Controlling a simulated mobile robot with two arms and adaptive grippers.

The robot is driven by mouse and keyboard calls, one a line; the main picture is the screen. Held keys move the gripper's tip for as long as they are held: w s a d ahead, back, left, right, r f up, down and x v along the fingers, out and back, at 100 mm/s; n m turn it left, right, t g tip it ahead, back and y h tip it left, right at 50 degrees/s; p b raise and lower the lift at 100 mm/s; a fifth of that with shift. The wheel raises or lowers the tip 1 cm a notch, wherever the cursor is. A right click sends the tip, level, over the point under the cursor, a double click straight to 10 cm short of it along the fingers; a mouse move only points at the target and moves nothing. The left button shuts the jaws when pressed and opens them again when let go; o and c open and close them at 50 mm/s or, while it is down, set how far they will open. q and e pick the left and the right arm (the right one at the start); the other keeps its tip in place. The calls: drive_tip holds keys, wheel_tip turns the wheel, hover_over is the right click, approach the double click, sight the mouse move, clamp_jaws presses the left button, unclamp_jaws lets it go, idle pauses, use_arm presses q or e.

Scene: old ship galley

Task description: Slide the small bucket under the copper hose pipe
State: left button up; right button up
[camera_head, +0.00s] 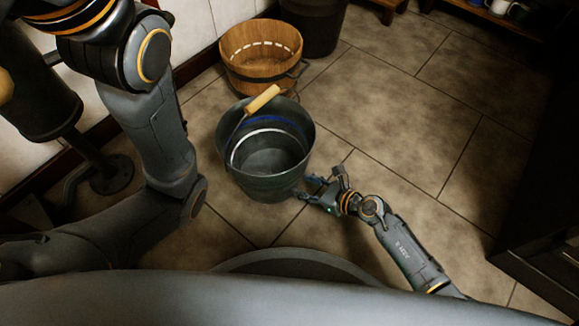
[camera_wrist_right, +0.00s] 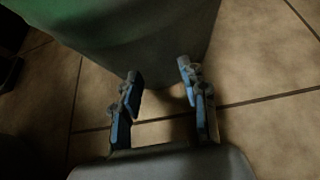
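A grey metal bucket (camera_head: 272,185) with a wooden grip on its wire handle stands upright on the tiled floor, in the middle of the head view. Its inside looks empty. My right gripper (camera_head: 309,188) is low at the bucket's near right side. In the right wrist view the fingers of this gripper (camera_wrist_right: 160,75) are spread apart with nothing between them, and the bucket's wall (camera_wrist_right: 140,35) is just ahead of the tips. I cannot tell whether they touch it. My left arm shows at left, but its gripper is out of view. I cannot make out a copper hose pipe.
A wooden tub (camera_head: 262,75) stands close behind the bucket, with a dark bin (camera_head: 310,28) beyond it. A dark pipe with a round floor flange (camera_head: 112,175) is at left by the wall. Open tiled floor (camera_head: 400,110) lies to the right, bounded by dark furniture (camera_head: 545,220).

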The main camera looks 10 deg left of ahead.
drive_tip(key=shift+w+a+r, duration=0.15)
drive_tip(key=shift+a+r, duration=0.05)
drive_tip(key=shift+w+a, duration=0.6)
drive_tip(key=shift+a, duration=0.3)
drive_tip(key=shift+w+a, duration=0.6)
drive_tip(key=shift+a, duration=0.25)
drive_tip(key=shift+w+a, duration=0.6)
drive_tip(key=shift+a, duration=0.3)
drive_tip(key=shift+w+a, duration=0.65)
drive_tip(key=shift+a, duration=0.35)
